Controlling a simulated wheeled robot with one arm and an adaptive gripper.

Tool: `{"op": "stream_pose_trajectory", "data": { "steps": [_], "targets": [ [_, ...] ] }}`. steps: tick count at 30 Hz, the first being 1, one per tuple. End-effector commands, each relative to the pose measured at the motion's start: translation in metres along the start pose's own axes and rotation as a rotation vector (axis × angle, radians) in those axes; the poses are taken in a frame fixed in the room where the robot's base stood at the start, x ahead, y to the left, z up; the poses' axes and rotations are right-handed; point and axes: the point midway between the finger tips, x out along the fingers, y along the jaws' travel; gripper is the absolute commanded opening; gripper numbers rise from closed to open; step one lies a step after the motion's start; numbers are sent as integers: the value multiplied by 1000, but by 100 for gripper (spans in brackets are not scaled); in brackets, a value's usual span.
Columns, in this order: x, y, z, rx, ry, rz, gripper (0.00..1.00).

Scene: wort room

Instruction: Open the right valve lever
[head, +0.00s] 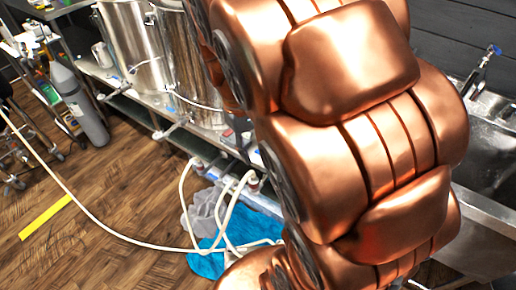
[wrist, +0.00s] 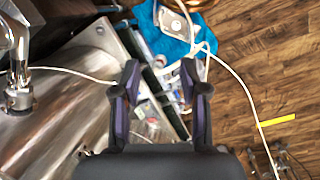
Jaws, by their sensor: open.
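My gripper (wrist: 160,82) is open in the wrist view, with its two dark fingers apart and nothing between them. Beyond the fingers are the bench edge and the lower shelf. In the head view my copper arm covers the middle and right, and my gripper is hidden. Two steel kettles (head: 138,52) stand on the bench at the back left. A valve fitting (head: 172,127) juts out below them towards the floor side. I cannot make out the right valve lever clearly; my arm may cover it.
A blue cloth (head: 206,262) with white hoses (head: 140,243) lies on the floor; the cloth also shows in the wrist view (wrist: 149,33). A grey gas cylinder (head: 78,105) stands left of the bench. A steel sink (head: 490,140) is at right. Wooden floor with a yellow strip (head: 45,217) is open at left.

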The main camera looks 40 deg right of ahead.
Motion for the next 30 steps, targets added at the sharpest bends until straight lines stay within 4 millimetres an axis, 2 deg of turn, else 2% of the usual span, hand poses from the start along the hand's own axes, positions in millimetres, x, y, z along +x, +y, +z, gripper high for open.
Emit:
{"op": "stream_pose_trajectory", "data": {
  "steps": [3, 14, 23, 30],
  "targets": [
    [1, 18, -29, 8, -18, 27, 44],
    [16, 66, -109, -17, -72, 98, 44],
    [49, 97, -174, -86, -120, 131, 44],
    [87, 115, -220, -164, -156, 130, 44]
  ]
}}
